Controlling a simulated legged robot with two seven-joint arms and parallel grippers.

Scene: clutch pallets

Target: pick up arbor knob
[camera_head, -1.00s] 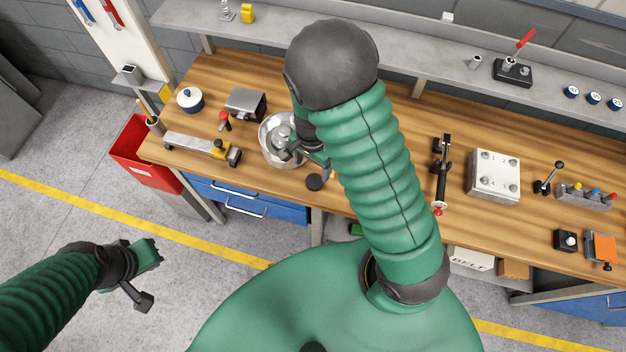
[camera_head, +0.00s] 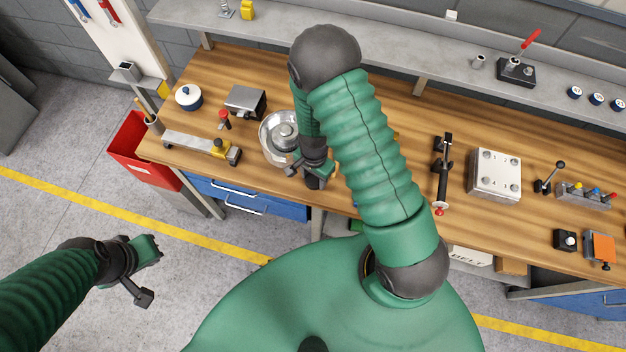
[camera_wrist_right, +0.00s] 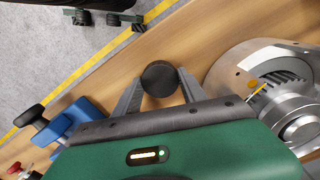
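The black round arbor knob (camera_wrist_right: 160,78) shows in the right wrist view, between the two grey fingers of my right gripper (camera_wrist_right: 160,84). The fingers stand apart, one on each side of it; whether they touch it is unclear. In the head view my right gripper (camera_head: 313,178) is low over the bench's front edge and largely hides the knob. My left gripper (camera_head: 148,250) hangs over the floor at left, away from the bench; its finger opening is unclear.
A round silver metal bowl-like part (camera_head: 272,150) stands just left of my right gripper. A steel bar with a yellow block (camera_head: 195,143) lies further left. A black clamp-like tool (camera_head: 442,175) and a pale block (camera_head: 494,175) are at right. The bench (camera_head: 395,125) edge is close.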

